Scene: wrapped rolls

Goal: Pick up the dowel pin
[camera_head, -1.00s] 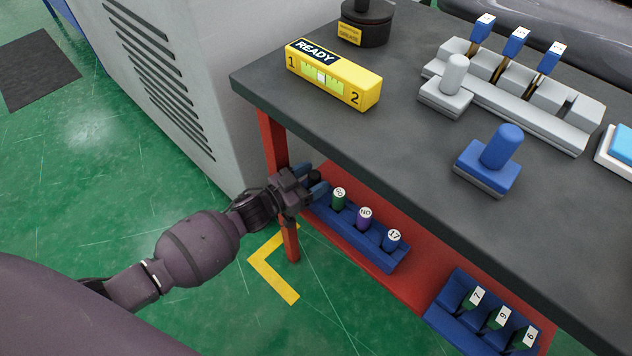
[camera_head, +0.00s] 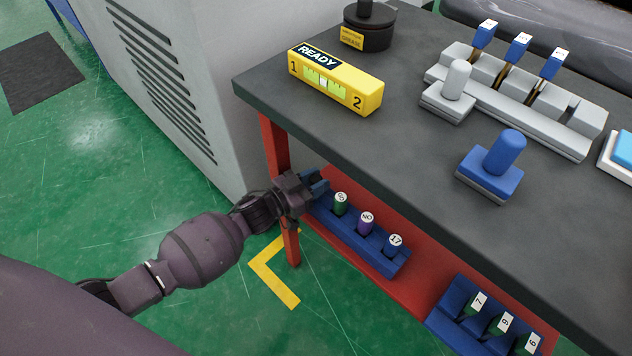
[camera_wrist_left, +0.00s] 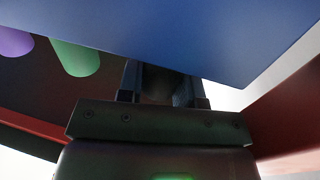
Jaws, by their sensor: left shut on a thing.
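My left gripper (camera_head: 317,184) is at the left end of a blue rack (camera_head: 385,262) on the low red shelf under the table edge. It is shut on a dark pin, likely the dowel pin, mostly hidden by the fingers. In the left wrist view the dark pin (camera_wrist_left: 157,88) shows dimly between the fingers, beneath a wide blue surface. A green pin (camera_head: 340,207), a purple pin (camera_head: 365,226) and a blue pin (camera_head: 394,243), each with a white labelled top, stand in the rack. My right gripper is not in view.
The dark tabletop (camera_head: 400,150) overhangs the shelf close to my gripper. A red table leg (camera_head: 275,150) stands beside my wrist. A second blue rack (camera_head: 450,300) with numbered pieces lies further right. A yellow READY box (camera_head: 350,90) is on the tabletop.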

